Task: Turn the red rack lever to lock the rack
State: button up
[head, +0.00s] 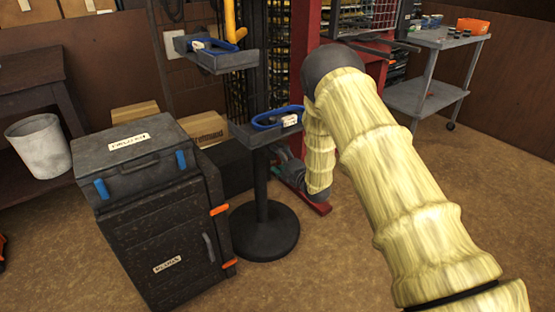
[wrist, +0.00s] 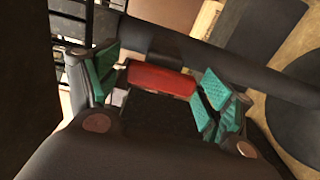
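The red lever (wrist: 160,80) shows in the wrist view as a short red bar with a dark block above it. My gripper (wrist: 158,88) has its two green-padded fingers spread apart, one at each end of the red bar. Small gaps seem to show between the pads and the bar, so I see no firm grip; contact is hard to judge. In the head view my gripper (head: 291,170) is low beside the red frame, partly hidden by the pedestal tray and my arm. I cannot make out the lever in the head view.
A pedestal tray with a blue loop (head: 276,118) stands just left of my gripper on a round black base (head: 265,232). A dark cabinet (head: 165,245) is further left. A grey cart (head: 427,97) stands back right. Open floor lies in front.

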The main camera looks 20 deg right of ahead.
jog(key=v, duration=1.2)
dwell(0.5)
